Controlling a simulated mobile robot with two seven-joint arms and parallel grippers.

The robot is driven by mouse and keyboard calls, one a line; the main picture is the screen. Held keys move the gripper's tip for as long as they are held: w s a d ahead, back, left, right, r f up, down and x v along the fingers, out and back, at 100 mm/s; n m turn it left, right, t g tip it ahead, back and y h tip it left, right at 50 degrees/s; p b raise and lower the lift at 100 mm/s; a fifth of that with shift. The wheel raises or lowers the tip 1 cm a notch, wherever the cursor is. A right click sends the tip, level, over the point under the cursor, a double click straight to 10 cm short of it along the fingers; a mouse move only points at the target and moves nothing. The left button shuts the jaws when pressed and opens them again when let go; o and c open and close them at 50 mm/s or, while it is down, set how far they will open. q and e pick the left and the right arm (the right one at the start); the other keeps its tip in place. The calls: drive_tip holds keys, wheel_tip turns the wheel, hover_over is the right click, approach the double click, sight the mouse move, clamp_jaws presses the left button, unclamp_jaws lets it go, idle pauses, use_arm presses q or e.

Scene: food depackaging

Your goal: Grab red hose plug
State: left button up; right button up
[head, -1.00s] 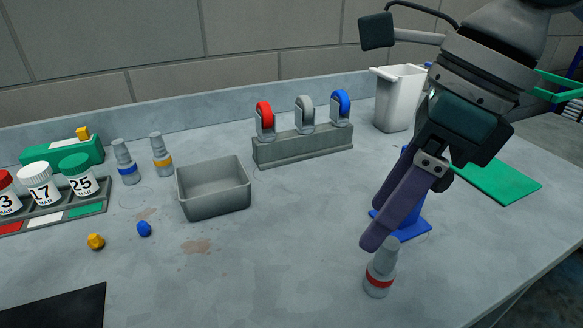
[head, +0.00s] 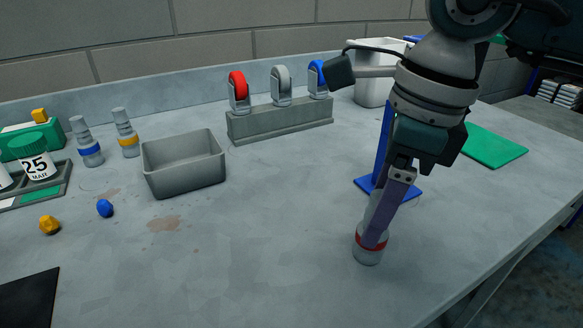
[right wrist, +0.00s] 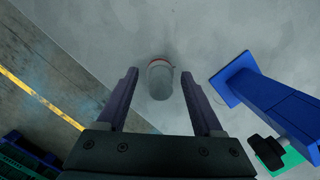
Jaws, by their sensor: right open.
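The red-banded grey hose plug (head: 369,248) stands upright on the table near the front right. In the right wrist view the plug (right wrist: 160,80) lies between the two open fingers, slightly beyond their tips, with clear gaps on both sides. My right gripper (head: 380,225) is above and around the plug in the head view; its purple finger covers the upper part of the plug. In the right wrist view the right gripper (right wrist: 159,75) is open and empty. My left gripper is not in view.
A blue stand (head: 400,188) is close beside my right gripper. A grey bin (head: 185,178), a holder with three wheel-like pieces (head: 280,122), and blue-banded (head: 90,150) and yellow-banded plugs (head: 128,140) stand farther left. The middle table is clear.

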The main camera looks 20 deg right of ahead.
drive_tip(key=shift+r, duration=0.1)
drive_tip(key=shift+c, duration=0.2)
clamp_jaws()
